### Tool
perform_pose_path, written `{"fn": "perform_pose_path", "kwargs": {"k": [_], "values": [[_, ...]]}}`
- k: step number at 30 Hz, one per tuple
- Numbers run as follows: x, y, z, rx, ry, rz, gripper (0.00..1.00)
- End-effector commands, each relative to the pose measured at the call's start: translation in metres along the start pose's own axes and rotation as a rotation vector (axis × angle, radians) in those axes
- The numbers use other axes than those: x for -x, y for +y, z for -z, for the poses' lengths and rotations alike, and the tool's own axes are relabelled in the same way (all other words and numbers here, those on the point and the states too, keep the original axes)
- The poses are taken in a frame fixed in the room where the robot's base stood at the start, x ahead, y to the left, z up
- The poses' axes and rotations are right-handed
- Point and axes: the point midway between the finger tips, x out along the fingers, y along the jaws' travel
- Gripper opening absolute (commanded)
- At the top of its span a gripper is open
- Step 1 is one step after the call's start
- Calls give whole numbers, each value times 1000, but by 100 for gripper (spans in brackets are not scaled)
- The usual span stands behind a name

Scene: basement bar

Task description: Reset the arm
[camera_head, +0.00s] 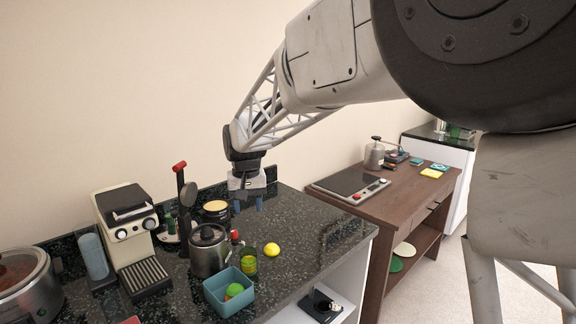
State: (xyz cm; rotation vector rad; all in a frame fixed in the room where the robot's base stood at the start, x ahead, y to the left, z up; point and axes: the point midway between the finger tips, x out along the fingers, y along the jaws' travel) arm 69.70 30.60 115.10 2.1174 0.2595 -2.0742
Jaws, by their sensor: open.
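My gripper (248,204) hangs from my arm above the dark speckled countertop (318,236), pointing down. Its two bluish fingertips are apart and nothing shows between them. My arm reaches in from the upper right of the head view. The gripper is over the back part of the counter, behind and left of a yellow lemon-like fruit (271,249), and appears clear of the objects near it.
A metal pot (208,252), a green glass (249,266) and a teal bin (219,301) holding a green item stand close by. A coffee machine (128,225) stands left. A wooden table (408,189) with a cooktop (351,185) is at right. The counter's right end is clear.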

Motion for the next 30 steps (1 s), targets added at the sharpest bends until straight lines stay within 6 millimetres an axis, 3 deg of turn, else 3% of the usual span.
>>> {"fn": "perform_pose_path", "kwargs": {"k": [6, 15, 30], "values": [[23, 49, -50, -37, 29, 2, 48], [43, 107, -128, -83, 68, 1, 48], [46, 174, -268, -161, 132, -11, 48]]}}
